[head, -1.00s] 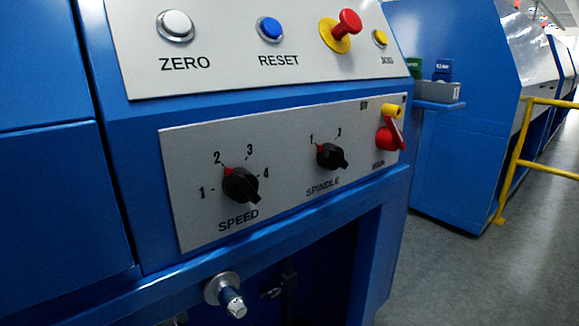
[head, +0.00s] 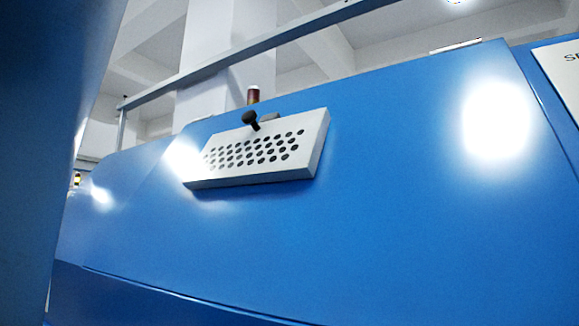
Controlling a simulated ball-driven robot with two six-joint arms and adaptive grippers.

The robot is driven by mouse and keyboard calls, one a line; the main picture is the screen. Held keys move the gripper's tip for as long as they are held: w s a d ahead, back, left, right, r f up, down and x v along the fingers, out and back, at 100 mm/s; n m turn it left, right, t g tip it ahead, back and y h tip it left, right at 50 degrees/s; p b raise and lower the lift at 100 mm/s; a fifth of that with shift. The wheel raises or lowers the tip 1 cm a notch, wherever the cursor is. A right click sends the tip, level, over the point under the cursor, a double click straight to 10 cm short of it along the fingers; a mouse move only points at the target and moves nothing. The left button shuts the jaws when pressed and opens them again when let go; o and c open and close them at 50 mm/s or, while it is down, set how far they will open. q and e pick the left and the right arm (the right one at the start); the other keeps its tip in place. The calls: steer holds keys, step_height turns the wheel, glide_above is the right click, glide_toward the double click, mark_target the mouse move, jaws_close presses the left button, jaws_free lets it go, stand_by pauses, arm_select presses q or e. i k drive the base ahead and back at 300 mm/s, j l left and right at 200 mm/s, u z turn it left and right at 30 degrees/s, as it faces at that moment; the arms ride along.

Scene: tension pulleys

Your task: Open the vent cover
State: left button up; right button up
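The vent cover (head: 258,151) is a light grey, box-like plate with rows of dark round holes. It sits on the upper part of a sloping blue machine face, left of the middle in the head view. It lies close against the blue face and looks shut. A small black knob or latch (head: 250,119) stands at its top edge. Neither of my grippers is in view.
The blue machine panel (head: 400,170) fills most of the view. A grey rail (head: 225,55) runs above it. A dark blue surface (head: 45,110) blocks the left edge. Part of a light lettered panel (head: 560,85) shows at the right edge.

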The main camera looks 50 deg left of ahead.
mark_target(285, 148)
steer(key=u, duration=1.85)
